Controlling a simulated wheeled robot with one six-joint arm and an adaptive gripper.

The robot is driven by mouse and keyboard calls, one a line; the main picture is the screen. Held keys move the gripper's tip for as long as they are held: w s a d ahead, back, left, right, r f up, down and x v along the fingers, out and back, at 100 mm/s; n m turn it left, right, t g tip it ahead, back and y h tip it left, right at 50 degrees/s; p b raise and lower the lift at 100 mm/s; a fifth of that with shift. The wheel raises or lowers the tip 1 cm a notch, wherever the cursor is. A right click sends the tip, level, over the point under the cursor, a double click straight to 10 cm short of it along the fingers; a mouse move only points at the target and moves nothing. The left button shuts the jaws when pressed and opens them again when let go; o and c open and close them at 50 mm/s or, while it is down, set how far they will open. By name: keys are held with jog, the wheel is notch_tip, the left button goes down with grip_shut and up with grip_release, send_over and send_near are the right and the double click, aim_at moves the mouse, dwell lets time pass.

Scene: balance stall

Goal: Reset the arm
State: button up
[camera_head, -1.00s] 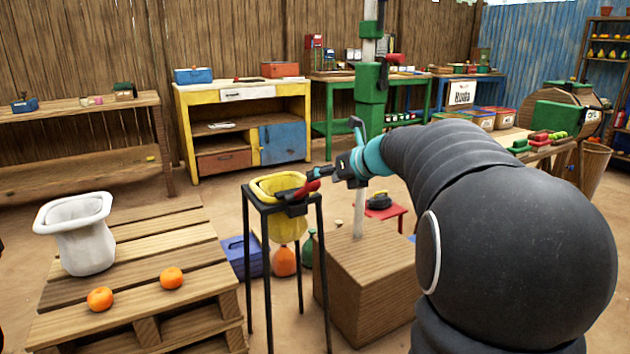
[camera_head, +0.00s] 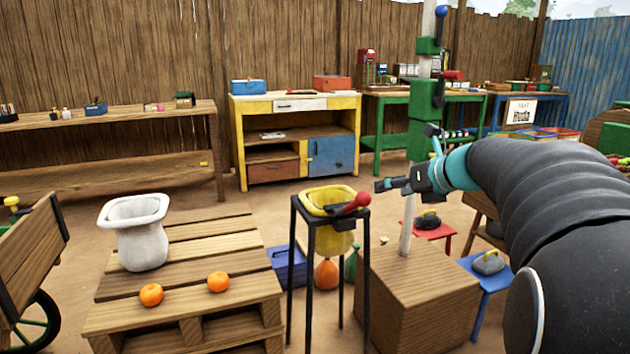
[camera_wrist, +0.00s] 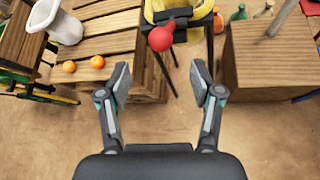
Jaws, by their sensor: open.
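My gripper (camera_wrist: 160,80) is open and empty in the wrist view, its two fingers spread wide over bare ground. In the head view my gripper (camera_head: 382,185) is at the end of my dark arm, to the right of a black stand (camera_head: 296,255) and apart from it. The stand holds a yellow bucket (camera_head: 340,240).
A wooden pallet (camera_head: 185,300) at the left bears a white container (camera_head: 140,245) and two oranges (camera_head: 151,295). A wooden block (camera_head: 425,290) with a green-clamped pole (camera_head: 424,105) stands behind my gripper. A yellow cabinet (camera_head: 240,130) stands at the back.

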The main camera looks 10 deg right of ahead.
jog(key=s+a+f+n+g+h, duration=0.1)
jog(key=s+f+n+g, duration=0.1)
jog(key=s+f+n, duration=0.45)
jog(key=s+a+f+n+g+h, duration=0.15)
jog(key=f+n, duration=0.25)
jog(key=n, duration=0.5)
jog(key=s+a+f+n, duration=0.2)
jog(key=s+a+n, duration=0.2)
jog(key=s+n, duration=0.2)
jog(key=s+a+f+n+g+h, duration=0.1)
jog(key=s+a+f+n, duration=0.1)
jog(key=s+a+n, duration=0.2)
jog(key=s+a+f+n+g+h, duration=0.1)
jog(key=s+a+n, duration=0.3)
jog(key=s+n, duration=0.5)
jog(key=s+f, duration=0.1)
jog(key=s, duration=0.1)
jog(key=shift+s+a, duration=0.2)
jog(key=shift+s, duration=0.15)
